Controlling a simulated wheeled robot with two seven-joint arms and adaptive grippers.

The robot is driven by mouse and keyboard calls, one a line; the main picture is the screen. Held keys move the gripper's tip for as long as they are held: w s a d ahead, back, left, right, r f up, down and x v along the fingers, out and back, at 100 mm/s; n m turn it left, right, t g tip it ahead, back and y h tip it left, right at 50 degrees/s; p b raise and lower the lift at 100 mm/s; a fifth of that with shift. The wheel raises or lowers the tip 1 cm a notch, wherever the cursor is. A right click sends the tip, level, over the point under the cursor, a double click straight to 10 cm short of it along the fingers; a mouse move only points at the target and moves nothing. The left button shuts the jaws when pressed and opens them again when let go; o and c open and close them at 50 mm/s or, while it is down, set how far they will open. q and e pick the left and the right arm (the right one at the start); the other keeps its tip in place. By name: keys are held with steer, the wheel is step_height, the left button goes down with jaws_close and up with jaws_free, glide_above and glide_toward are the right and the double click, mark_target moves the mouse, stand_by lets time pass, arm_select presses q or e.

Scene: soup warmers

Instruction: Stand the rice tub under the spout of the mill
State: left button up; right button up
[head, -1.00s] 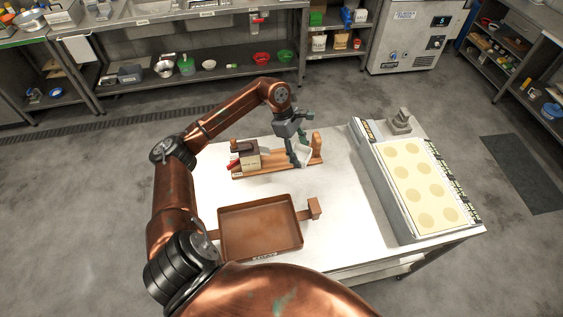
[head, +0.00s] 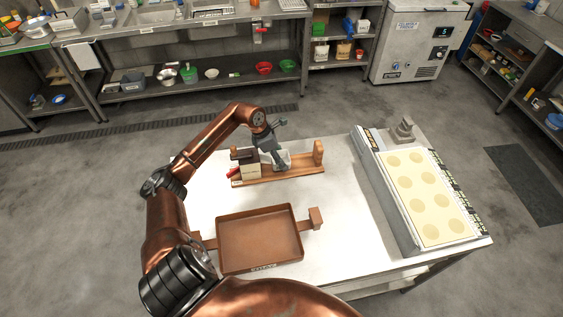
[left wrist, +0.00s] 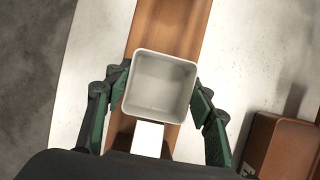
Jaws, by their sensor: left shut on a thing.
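The white square rice tub (head: 284,161) is held upright by my left gripper (head: 274,158), just right of the mill. In the left wrist view the tub (left wrist: 160,84) is open-topped, looks empty and sits between two green-sided fingers. The mill (head: 249,169) is a cream box with a dark brown top and a red part at its left, on the left end of a wooden board (head: 299,169). The spout is not clear. A white piece (left wrist: 148,138) meets the tub's near side; I cannot tell what it is. Whether the tub touches the board is unclear.
A wooden post (head: 318,152) rises at the board's right end. A brown tray (head: 258,238) with side handles lies in front of the board. A griddle-like unit with pale rounds (head: 425,200) takes the table's right side. Bare table (head: 340,215) lies between.

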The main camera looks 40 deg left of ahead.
arm_select(q)
step_height(320, 180, down, 2)
steer(key=shift+f, duration=0.1)
steer(key=o, duration=0.5)
steer(key=shift+c, duration=0.2)
steer(key=o, duration=0.5)
steer(key=shift+c, duration=0.2)
steer(key=v, duration=1.2)
